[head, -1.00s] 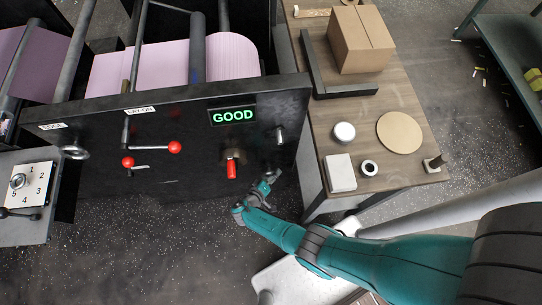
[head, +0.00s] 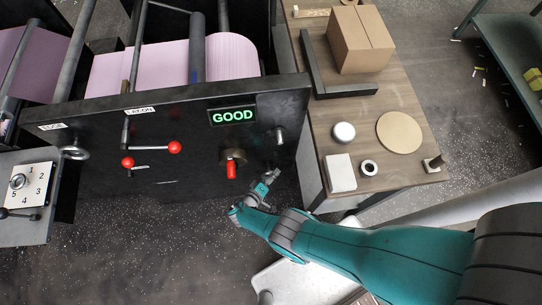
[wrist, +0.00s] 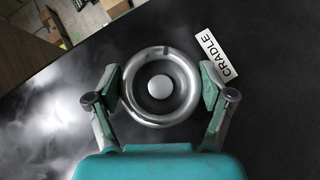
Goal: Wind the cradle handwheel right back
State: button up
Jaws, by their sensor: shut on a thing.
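The cradle handwheel (wrist: 160,86) is a silver ring with a pale round hub, in the middle of the wrist view. A dark mark shows on its rim near the top. The white CRADLE label (wrist: 217,54) is on the dark panel at its upper right. My gripper (wrist: 161,90) has one green-padded finger on each side of the wheel, shut on its rim. In the head view my gripper (head: 270,181) is at the lower right of the dark machine panel (head: 200,173). The wheel cannot be made out there.
Red-balled levers (head: 152,161) and another handwheel (head: 75,152) are to the left. A wooden table (head: 385,100) stands right.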

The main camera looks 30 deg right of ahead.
dwell(0.3)
jog(key=o, duration=1)
jog(key=shift+o, duration=0.2)
jog(key=v, duration=1.2)
